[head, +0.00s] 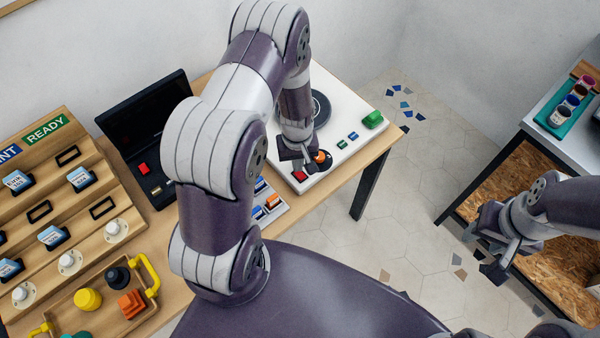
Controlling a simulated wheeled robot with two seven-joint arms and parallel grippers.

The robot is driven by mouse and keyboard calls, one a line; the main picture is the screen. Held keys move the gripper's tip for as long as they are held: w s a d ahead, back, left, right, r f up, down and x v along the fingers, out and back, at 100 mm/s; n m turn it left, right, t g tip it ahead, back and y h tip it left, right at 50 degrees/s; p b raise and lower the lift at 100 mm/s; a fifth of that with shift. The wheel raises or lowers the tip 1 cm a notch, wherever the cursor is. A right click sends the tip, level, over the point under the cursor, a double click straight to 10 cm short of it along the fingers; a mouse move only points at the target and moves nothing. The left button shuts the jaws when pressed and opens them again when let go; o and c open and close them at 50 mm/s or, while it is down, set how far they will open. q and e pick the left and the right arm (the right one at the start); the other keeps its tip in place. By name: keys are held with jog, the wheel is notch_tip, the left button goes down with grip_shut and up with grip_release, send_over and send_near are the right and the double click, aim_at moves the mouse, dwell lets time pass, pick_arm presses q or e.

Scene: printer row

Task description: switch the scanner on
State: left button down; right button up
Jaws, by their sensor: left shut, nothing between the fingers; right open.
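A white flat unit (345,100), which looks like the scanner, lies on the wooden table with a dark round plate (319,108) on top. Along its front edge are a red button (300,176), an orange-topped knob (322,157), small blue and green buttons (347,140) and a larger green block (374,119). My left gripper (297,161) is shut and empty, right above the front left part of the unit, close to the red button and the knob. I cannot tell whether it touches either. My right gripper (490,257) is open and empty over the floor at the right.
A black open-lidded device (140,120) with a red button stands left of the unit. A wooden stepped rack (60,150) and a tray (60,315) with coloured parts are further left. A side table (530,120) holds a teal tray (552,122). My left arm hides much of the middle.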

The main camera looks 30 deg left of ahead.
pick_arm(q)
jog(key=shift+f+b, duration=0.6)
jog(key=shift+f, duration=0.3)
dwell(0.9)
jog(key=shift+r, duration=0.1)
notch_tip(320, 180, up, 7)
jog(key=p, duration=0.6)
dwell(0.4)
jog(key=s+d+r+m, duration=0.2)
jog(key=s+r+m, duration=0.1)
jog(key=r, duration=0.6)
jog(key=s+d+r+m+t, duration=0.1)
jog(key=s+d+r+m, duration=0.2)
jog(key=s+r, duration=0.3)
jog(key=shift+d+r+m, duration=0.15)
jog(key=shift+r+m, duration=0.65)
jog(key=shift+r, duration=1.35)
